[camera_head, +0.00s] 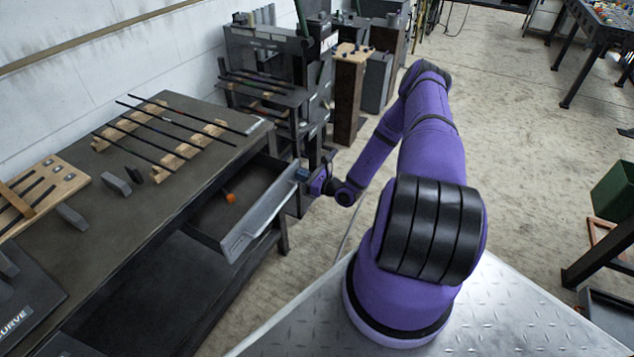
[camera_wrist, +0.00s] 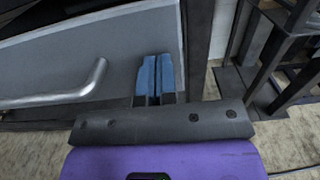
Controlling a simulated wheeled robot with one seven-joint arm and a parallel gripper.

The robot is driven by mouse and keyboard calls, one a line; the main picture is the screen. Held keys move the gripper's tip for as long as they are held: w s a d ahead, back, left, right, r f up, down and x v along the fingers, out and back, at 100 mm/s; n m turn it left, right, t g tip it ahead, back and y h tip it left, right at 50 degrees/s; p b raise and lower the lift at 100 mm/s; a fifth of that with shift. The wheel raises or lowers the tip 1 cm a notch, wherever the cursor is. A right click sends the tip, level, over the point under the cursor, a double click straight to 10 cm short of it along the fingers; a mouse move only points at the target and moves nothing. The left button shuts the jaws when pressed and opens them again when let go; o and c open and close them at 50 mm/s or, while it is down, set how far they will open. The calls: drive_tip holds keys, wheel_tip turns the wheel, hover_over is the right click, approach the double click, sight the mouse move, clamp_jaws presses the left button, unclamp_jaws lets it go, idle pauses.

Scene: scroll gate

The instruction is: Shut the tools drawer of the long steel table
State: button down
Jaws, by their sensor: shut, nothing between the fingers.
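The tools drawer (camera_head: 208,222) of the long steel table (camera_head: 120,228) stands pulled out, with a grey front and a long bar handle. An orange-ended tool (camera_head: 230,198) lies inside it. My gripper (camera_head: 303,174) is at the far end of the drawer front in the head view. In the wrist view my gripper (camera_wrist: 156,72) shows two blue fingertips closed together, with nothing between them. They are over the grey drawer front (camera_wrist: 120,50), beside the bent end of the handle (camera_wrist: 98,72) and apart from it. I cannot tell whether the fingertips touch the front.
Rods on wooden racks (camera_head: 165,148) and a wooden board (camera_head: 45,190) lie on the tabletop. A dark machine stand (camera_head: 270,75) is just beyond the table's far end. Open concrete floor (camera_head: 500,130) lies to the right of my arm.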

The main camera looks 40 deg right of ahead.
sight(269, 171)
drive_tip(key=x, duration=1.4)
drive_tip(key=shift+w+f, duration=0.1)
drive_tip(key=shift+w, duration=0.1)
drive_tip(key=shift+w+a, duration=0.1)
drive_tip(key=shift+w, duration=0.1)
drive_tip(key=shift+w+r, duration=0.1)
drive_tip(key=shift+r, duration=0.2)
